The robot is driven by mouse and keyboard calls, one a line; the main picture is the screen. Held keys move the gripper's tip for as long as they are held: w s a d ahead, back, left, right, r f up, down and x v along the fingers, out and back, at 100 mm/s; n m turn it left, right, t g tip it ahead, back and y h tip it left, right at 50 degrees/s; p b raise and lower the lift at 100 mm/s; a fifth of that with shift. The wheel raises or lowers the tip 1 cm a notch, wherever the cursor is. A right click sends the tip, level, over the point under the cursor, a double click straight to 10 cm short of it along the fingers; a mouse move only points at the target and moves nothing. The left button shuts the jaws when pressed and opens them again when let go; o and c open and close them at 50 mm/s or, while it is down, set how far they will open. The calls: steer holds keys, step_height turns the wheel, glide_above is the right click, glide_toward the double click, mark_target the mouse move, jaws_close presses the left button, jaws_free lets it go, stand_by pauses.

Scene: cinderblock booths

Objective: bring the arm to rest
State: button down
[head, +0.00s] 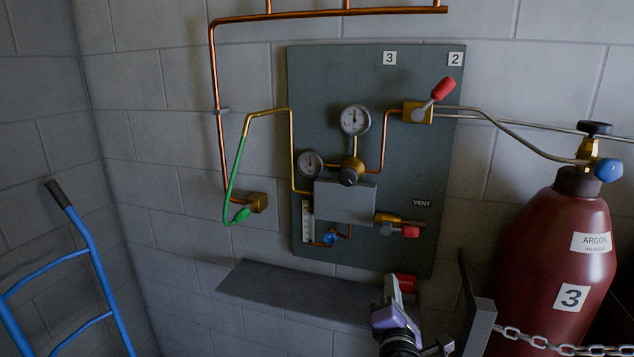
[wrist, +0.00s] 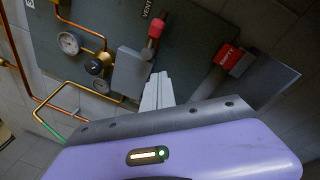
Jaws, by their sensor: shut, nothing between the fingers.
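My gripper (head: 391,286) is at the bottom of the head view, in front of the grey shelf's right part and below the panel. Its purple and black wrist shows beneath it. In the wrist view the pale fingers (wrist: 156,92) are together and empty, pointing toward the panel near the red vent handle (wrist: 156,27). They appear apart from everything, though the exact gap to the panel cannot be told.
The dark panel (head: 330,80) carries gauges, pipes and a red-handled valve (head: 442,88). A grey shelf (head: 290,290) juts out below it. A red tag (wrist: 228,56) is right of the fingers. A maroon argon cylinder (head: 540,250) with chain (head: 540,341) stands right; a blue hand truck (head: 95,260) left.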

steer(key=s+a+f+m+y, duration=0.1)
steer(key=s+f+m+y, duration=0.1)
steer(key=s+m, duration=0.3)
steer(key=s+a+f+m+y, duration=0.1)
steer(key=s+a+f+m, duration=0.15)
steer(key=s, duration=0.35)
steer(key=s+d+f+m+g, duration=0.1)
steer(key=s+m, duration=0.7)
steer(key=s, duration=1.3)
steer(key=s+d+f+m+g, duration=0.1)
steer(key=s+d+m+g, duration=0.2)
steer(key=s, duration=1.9)
steer(key=d+m, duration=0.2)
steer(key=m, duration=0.3)
steer(key=shift+s+d, duration=0.15)
steer(key=shift+d, duration=0.15)
